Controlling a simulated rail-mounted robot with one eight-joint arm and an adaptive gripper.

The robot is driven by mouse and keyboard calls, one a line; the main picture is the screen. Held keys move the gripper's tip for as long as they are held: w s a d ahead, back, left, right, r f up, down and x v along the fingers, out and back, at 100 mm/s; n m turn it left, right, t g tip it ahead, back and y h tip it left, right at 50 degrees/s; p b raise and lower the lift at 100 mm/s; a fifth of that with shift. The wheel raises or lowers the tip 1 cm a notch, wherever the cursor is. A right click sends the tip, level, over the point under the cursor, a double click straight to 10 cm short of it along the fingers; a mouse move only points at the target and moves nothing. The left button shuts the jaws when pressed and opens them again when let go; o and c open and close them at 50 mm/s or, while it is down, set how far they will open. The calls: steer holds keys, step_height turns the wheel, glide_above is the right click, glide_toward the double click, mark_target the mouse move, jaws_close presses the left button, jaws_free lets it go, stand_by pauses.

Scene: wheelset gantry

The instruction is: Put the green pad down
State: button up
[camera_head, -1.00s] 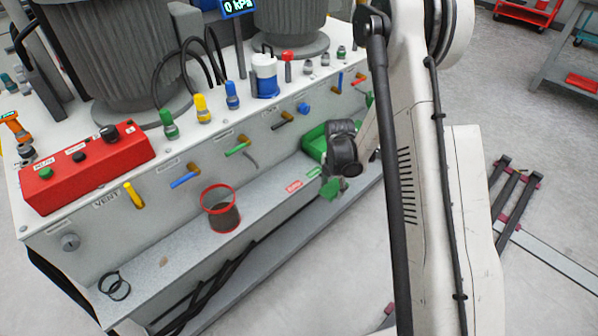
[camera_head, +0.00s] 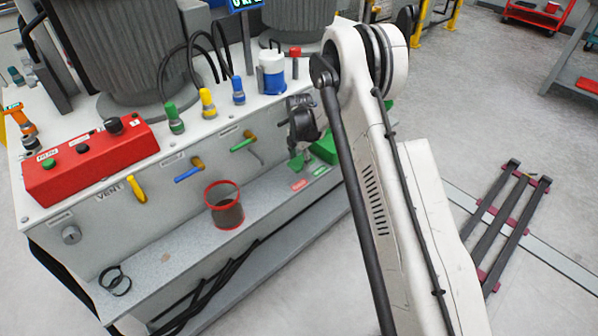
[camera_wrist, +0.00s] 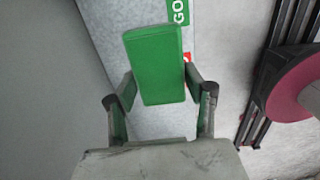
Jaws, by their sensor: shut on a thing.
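The green pad (camera_wrist: 157,65) is a flat rectangular block in the wrist view. It is between the two fingers of my gripper (camera_wrist: 158,95), which is shut on it. In the wrist view a grey surface with a green GO label (camera_wrist: 180,12) and part of a red label (camera_wrist: 187,57) is behind the pad. I cannot tell the gap between pad and shelf.
A red-rimmed cup (camera_head: 224,208) stands on the shelf to the left. Valve handles (camera_head: 188,174) stick out of the panel above. Black rings (camera_head: 115,281) lie at the shelf's left end. Shelf between cup and labels is clear.

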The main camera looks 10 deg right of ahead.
mark_target(299, 175)
steer(key=shift+w+f+b, duration=0.15)
steer(key=shift+f+b, duration=0.45)
steer(key=shift+f, duration=1.95)
steer(key=shift+f, duration=0.1)
steer(key=shift+f, duration=0.15)
steer(key=o, duration=1)
step_height(299, 175, up, 12)
steer(key=shift+r+p, duration=0.25)
steer(key=shift+p, duration=1)
steer(key=shift+a, duration=0.1)
